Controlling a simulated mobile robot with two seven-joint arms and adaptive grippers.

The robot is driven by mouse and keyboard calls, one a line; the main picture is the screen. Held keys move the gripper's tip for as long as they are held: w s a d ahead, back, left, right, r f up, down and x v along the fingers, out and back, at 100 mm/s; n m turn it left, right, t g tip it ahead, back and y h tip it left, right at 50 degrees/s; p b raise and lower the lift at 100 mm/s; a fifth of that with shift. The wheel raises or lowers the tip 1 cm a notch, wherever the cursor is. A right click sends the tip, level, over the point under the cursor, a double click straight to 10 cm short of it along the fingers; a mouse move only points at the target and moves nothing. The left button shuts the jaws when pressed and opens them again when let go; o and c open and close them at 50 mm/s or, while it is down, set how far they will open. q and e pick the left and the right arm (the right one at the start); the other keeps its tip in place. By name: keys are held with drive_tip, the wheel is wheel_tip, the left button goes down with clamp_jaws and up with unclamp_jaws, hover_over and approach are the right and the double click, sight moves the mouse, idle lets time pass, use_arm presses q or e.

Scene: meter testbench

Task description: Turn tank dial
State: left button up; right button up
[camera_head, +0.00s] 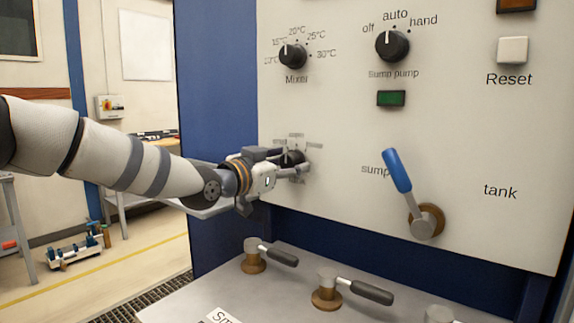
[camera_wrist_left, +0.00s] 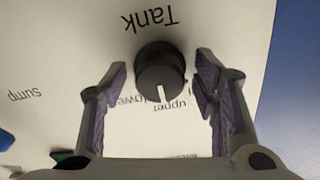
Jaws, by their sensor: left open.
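The tank dial (camera_wrist_left: 160,76) is a round black knob with a white pointer line, on the white panel below the upside-down word "Tank" in the left wrist view. Its pointer is near the words "lower" and "upper", which are partly covered. In the head view the dial (camera_head: 291,158) is partly hidden by my left gripper (camera_head: 298,167). In the left wrist view my left gripper (camera_wrist_left: 160,85) is open, with one finger on each side of the dial and a visible gap on both sides. My right gripper is in neither view.
The panel (camera_head: 340,200) also bears the Mixer dial (camera_head: 293,56), the sump pump dial (camera_head: 392,45), a green lamp (camera_head: 391,98), a white Reset button (camera_head: 512,50) and a blue-handled lever (camera_head: 398,172). Valve handles (camera_head: 278,256) stand on the ledge below.

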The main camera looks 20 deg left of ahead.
use_arm(q)
drive_tip(key=c, duration=1.2)
drive_tip(key=shift+o, duration=0.2)
drive_tip(key=n, duration=0.4)
drive_tip(key=shift+p, duration=0.3)
drive_tip(key=n, duration=0.4)
drive_tip(key=shift+f+n, duration=0.1)
drive_tip(key=shift+n, duration=0.5)
drive_tip(key=o, duration=1.2)
drive_tip(key=shift+c, duration=0.2)
